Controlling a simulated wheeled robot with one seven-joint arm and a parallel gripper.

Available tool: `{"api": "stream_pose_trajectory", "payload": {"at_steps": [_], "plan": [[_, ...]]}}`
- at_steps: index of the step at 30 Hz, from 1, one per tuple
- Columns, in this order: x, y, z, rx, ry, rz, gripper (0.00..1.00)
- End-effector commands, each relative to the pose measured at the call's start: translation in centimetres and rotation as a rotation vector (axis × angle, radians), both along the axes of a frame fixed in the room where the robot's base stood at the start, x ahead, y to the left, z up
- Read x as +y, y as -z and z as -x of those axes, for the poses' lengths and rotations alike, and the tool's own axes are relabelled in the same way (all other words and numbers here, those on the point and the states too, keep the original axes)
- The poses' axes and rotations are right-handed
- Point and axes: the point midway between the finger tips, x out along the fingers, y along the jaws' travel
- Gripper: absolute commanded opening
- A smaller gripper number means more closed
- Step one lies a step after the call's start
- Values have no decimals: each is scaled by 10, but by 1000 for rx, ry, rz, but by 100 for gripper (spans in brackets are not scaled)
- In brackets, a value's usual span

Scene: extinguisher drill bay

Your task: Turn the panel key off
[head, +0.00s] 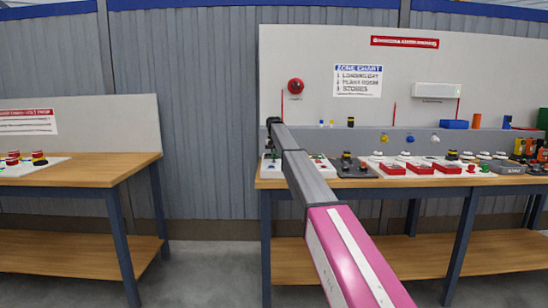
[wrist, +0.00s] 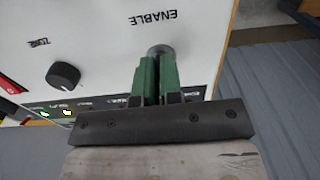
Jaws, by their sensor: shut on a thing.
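My gripper (wrist: 159,78) has green fingers and is shut in the wrist view. Its fingertips close on the panel key at a round grey piece (wrist: 160,49), beside the upside-down word ENABLE on the white panel (wrist: 100,30). The fingers hide most of the key, so I cannot tell which way it is turned. In the head view my gripper (head: 272,148) is small, at the far end of my arm, over the left end of the long bench. The panel shows there only partly behind my arm.
A black knob (wrist: 63,76) labelled ZONE sits left of the fingers. A dark strip (wrist: 85,108) with small lit lamps runs below it. On the long bench (head: 350,183), several red and black devices stand to the right. A second bench (head: 80,175) stands at left, with a gap between.

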Motion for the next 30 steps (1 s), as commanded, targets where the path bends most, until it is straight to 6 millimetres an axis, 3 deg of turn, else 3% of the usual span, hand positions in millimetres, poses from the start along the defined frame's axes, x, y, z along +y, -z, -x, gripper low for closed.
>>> {"api": "stream_pose_trajectory", "payload": {"at_steps": [1, 3, 17, 23, 30], "plan": [[0, 0, 0, 0, -2, 0, 16], [0, 0, 0, 0, -1, 0, 32], [0, -9, -1, -1, 0, 0, 32], [0, -36, -1, -2, 0, 0, 32], [0, -82, -1, -2, 0, 0, 32]]}}
